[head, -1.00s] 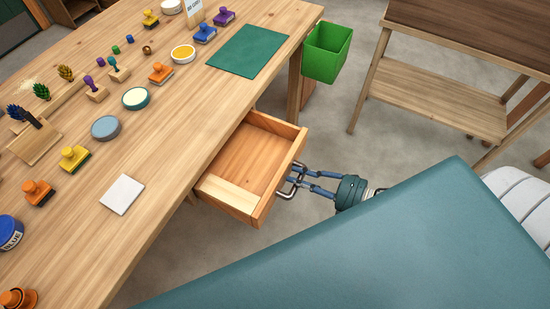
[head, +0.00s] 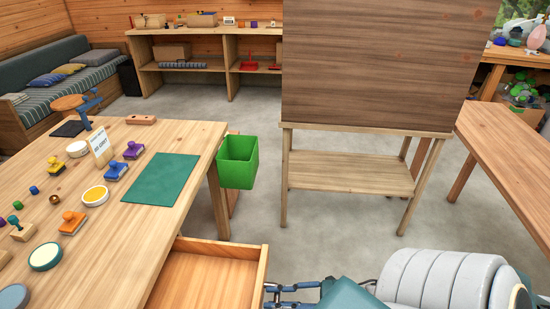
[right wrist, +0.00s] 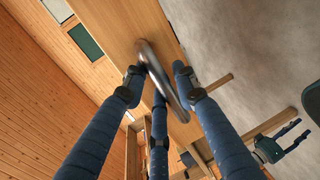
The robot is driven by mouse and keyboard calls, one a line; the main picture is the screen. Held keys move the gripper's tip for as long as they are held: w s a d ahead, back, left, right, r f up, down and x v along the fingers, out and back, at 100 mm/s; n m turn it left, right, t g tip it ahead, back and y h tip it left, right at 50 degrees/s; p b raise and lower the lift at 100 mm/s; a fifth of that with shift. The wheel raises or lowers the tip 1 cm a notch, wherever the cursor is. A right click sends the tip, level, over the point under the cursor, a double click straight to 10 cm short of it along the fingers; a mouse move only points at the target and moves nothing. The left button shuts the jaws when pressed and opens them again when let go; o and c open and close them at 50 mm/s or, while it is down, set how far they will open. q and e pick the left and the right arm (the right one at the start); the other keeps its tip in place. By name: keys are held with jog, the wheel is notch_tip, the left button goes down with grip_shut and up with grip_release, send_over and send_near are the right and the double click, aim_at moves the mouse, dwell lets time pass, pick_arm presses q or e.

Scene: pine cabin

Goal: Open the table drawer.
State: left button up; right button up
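The wooden table drawer (head: 205,280) stands pulled out from the table's right side; its near part is cut off by the frame's lower edge. My right gripper (head: 272,293) is at the drawer's front, at handle height. In the right wrist view its blue fingers (right wrist: 158,80) stand around the curved metal handle (right wrist: 176,92), which runs between them. Gaps show beside the handle, and I cannot tell whether the fingers press on it. My left gripper (right wrist: 286,143) shows small at the right of the right wrist view, its fingers apart and empty.
The table (head: 130,245) carries stamps, ink pads and a green mat (head: 161,179). A green bin (head: 238,163) hangs at its far corner. A wooden stand with a shelf (head: 350,174) is ahead, a bench (head: 510,150) at right. Bare floor lies between table and stand.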

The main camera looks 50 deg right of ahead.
jog(key=shift+o, duration=0.3)
jog(key=shift+s, duration=0.1)
jog(key=v, duration=1.2)
jog(key=shift+f, duration=0.1)
